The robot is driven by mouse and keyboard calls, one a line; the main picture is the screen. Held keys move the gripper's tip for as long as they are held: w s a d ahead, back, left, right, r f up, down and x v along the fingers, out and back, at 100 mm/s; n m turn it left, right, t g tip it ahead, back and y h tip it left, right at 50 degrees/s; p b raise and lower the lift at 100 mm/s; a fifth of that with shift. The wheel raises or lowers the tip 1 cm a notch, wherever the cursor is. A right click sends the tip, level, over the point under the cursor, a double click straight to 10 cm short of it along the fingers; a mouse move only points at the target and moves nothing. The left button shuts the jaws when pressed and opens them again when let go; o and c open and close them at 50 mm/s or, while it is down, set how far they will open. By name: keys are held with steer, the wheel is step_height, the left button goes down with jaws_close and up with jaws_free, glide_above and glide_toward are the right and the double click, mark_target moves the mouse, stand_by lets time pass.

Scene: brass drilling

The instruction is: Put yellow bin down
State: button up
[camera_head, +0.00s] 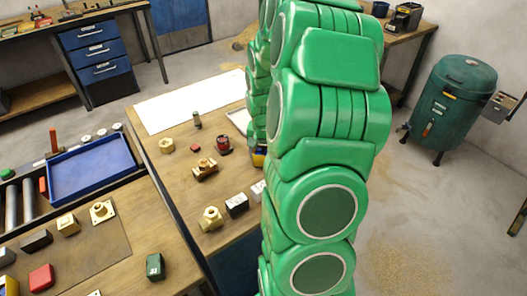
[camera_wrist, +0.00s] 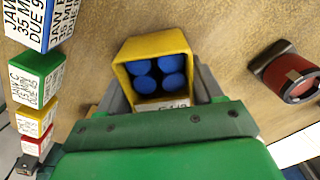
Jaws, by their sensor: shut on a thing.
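The yellow bin (camera_wrist: 128,52) is in the middle of the wrist view, with several blue round-ended pieces inside and a white label on its near side. My gripper (camera_wrist: 160,95) is shut on it, one finger on each side. In the head view a small yellow part of the bin (camera_head: 258,158) shows at the left edge of my green arm, which hides the rest and the gripper. The bin is over the wooden table (camera_head: 180,225). I cannot tell whether its bottom touches the tabletop.
In the wrist view, labelled boxes, including a green one (camera_wrist: 36,78), stand in a row at left, and a red cylindrical part (camera_wrist: 298,82) lies at right. Brass parts (camera_head: 211,217) and a white sheet (camera_head: 185,103) share the table. A blue tray (camera_head: 92,168) is at left.

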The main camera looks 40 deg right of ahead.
steer(key=shift+f, duration=0.2)
steer(key=o, duration=1.1)
steer(key=shift+r, duration=0.1)
step_height(320, 180, up, 11)
steer(key=s+a+r+n, duration=0.1)
steer(key=s+a+r, duration=0.2)
steer(key=a, duration=0.2)
steer(key=s+a+r+n, duration=0.2)
steer(key=s+a, duration=0.1)
steer(key=a, duration=0.2)
steer(key=shift+s+a+r+n+g, duration=0.35)
steer(key=shift+s+a+n, duration=0.65)
steer(key=shift+s+a, duration=2)
steer(key=shift+s+a+r+n+g, duration=0.35)
steer(key=shift+s+a+n, duration=1.05)
steer(key=shift+s, duration=2.75)
steer(key=shift+s+a+r+n+g, duration=0.2)
steer(key=shift+s+a+r+n, duration=0.3)
steer(key=shift+s+a, duration=2.7)
steer(key=shift+s+d+f, duration=0.15)
steer(key=shift+s+d, duration=0.25)
